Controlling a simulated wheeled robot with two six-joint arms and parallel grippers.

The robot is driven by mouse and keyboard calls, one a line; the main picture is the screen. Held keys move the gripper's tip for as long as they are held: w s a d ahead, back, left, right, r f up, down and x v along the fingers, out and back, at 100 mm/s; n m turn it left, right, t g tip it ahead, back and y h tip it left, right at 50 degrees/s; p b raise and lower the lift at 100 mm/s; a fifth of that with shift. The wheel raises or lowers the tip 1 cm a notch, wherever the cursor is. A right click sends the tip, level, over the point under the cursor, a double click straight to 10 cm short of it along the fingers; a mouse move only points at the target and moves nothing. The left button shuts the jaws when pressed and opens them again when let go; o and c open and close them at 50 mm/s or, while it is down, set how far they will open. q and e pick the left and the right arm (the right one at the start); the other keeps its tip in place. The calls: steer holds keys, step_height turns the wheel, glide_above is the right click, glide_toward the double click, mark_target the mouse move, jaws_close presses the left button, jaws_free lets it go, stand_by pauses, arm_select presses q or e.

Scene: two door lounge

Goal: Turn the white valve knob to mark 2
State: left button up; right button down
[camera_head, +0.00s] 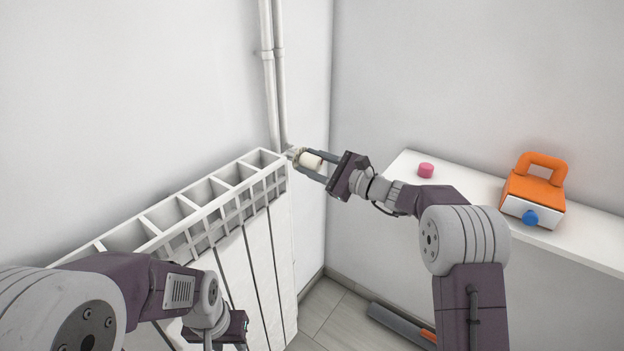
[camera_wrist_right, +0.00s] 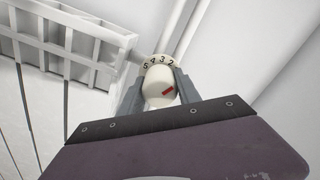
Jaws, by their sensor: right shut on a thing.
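The white valve knob (camera_head: 311,162) sits at the far end of the white radiator (camera_head: 216,208), beside the pipes.
White pipes (camera_head: 270,80) rise along the wall behind the knob. A white shelf (camera_head: 481,202) on the right holds a pink cylinder (camera_head: 426,170) and an orange-handled box (camera_head: 536,189) with a blue knob. A dark grey object (camera_head: 398,325) lies on the floor.

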steer(key=shift+f+n+b, duration=0.25)
steer(key=shift+n+b, duration=0.85)
steer(key=shift+b, duration=0.45)
steer(key=shift+r+n+b, duration=0.15)
steer(key=shift+n+b, duration=0.25)
steer(key=shift+b, duration=0.05)
steer(key=c, duration=0.9)
jaws_free()
steer(key=shift+o, duration=0.2)
steer(key=shift+r, duration=0.1)
steer(key=v, duration=0.9)
